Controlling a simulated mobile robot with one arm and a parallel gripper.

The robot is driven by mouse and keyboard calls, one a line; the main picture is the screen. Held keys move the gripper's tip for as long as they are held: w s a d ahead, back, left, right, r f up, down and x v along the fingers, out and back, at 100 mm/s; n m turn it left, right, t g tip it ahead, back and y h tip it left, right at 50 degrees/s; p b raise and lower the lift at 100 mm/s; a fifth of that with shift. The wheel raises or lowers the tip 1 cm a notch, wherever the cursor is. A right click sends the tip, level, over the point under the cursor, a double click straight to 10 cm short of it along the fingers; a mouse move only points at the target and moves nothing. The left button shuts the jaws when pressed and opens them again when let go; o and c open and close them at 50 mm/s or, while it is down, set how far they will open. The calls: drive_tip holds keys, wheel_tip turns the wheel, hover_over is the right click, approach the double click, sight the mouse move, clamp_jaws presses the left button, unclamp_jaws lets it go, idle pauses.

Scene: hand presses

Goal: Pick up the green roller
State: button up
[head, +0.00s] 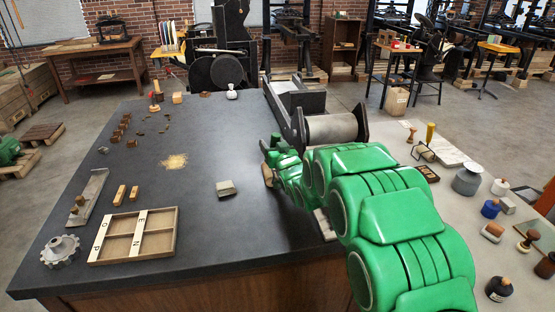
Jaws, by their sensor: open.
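My green arm reaches from the lower right over the dark table (150,225). My gripper (271,160) is at its far end, low over the middle of the table, and is open; its fingers are small and partly hidden by the arm. A short tan-brown piece (267,175) shows beside the gripper; I cannot tell what it is or whether they touch. I cannot make out a green roller apart from my green arm.
A press with a large grey cylinder (331,128) stands just beyond my gripper. A grey block (226,188) lies to its left. A wooden letter tray (134,258) and small type blocks are farther left. Bottles and stamps, including a blue bottle (490,209), crowd the right.

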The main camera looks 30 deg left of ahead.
drive_tip(key=shift+a, duration=0.1)
clamp_jaws()
idle(0.3)
drive_tip(key=shift+w, duration=0.1)
